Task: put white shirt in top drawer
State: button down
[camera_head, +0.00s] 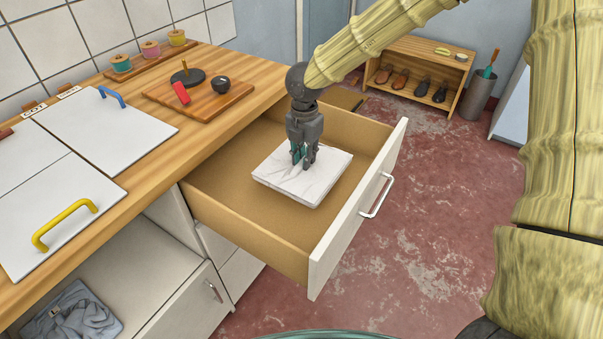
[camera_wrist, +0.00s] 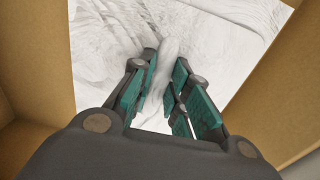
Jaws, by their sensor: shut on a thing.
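The white shirt (camera_head: 318,184) is a flat folded square inside the open top drawer (camera_head: 225,188). My gripper (camera_head: 304,164) points down into the drawer, with its fingertips at the shirt's upper face. In the wrist view my gripper (camera_wrist: 162,95) is shut on a pinched ridge of the white shirt (camera_wrist: 110,45). The cloth between the fingers is bunched up. The shirt looks low in the drawer, within its walls; I cannot tell whether it fully touches the bottom. The drawer front has a white handle (camera_head: 377,195).
The wooden counter (camera_head: 255,78) borders the drawer on the left, with a board (camera_head: 200,100) holding small items. A grey folded cloth (camera_head: 72,312) lies in an open compartment below. A shoe rack (camera_head: 418,75) and a bin (camera_head: 480,97) stand at the back. The red floor at right is clear.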

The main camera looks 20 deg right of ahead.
jog(key=shift+f, duration=2.45)
jog(key=shift+f, duration=0.1)
jog(key=c, duration=1.4)
grip_release()
jog(key=shift+o, duration=0.2)
notch_tip(320, 180, up, 12)
jog(key=shift+r, duration=0.1)
